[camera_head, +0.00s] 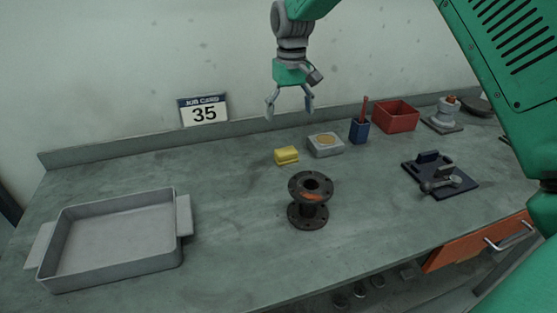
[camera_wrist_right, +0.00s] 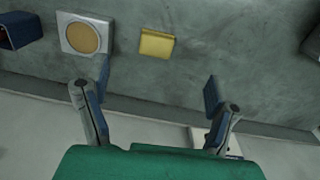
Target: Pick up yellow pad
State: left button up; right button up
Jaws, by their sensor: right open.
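The yellow pad (camera_head: 287,155) lies on the grey bench, left of a grey box with a round tan top. In the right wrist view the yellow pad (camera_wrist_right: 157,44) lies beyond the fingertips, between their lines. My right gripper (camera_head: 290,106) hangs above the back of the bench, fingers pointing down, open and empty. Its two spread fingers also show in the right wrist view (camera_wrist_right: 157,84). The gripper is apart from the pad, higher up. My left gripper is not in view.
A dark flanged spool (camera_head: 310,202) stands in front of the pad. A grey tray (camera_head: 110,268) is at left. The grey box (camera_head: 325,151), a blue holder (camera_head: 359,132), a red bin (camera_head: 396,128) and a dark fixture (camera_head: 455,188) lie to the right. Bench around the pad's left is clear.

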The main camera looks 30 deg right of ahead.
send_near(287, 154)
jog(key=f, duration=0.3)
jog(key=d+f, duration=0.1)
jog(key=f, duration=0.1)
jog(key=shift+s+f+b, duration=0.1)
jog(key=shift+f+b, duration=0.15)
jog(key=shift+b, duration=0.15)
jog(key=shift+a+f, duration=0.25)
jog(key=shift+f, duration=0.25)
jog(key=f, duration=0.4)
jog(key=shift+a+f, duration=0.15)
jog(key=shift+a, duration=0.1)
jog(key=shift+w+d+f, duration=0.1)
jog(key=shift+w+f, duration=0.1)
jog(key=shift+f, duration=0.05)
jog(key=shift+d, duration=0.2)
jog(key=c, duration=0.9)
jog(key=shift+a, duration=0.2)
jog(key=shift+c, duration=1.3)
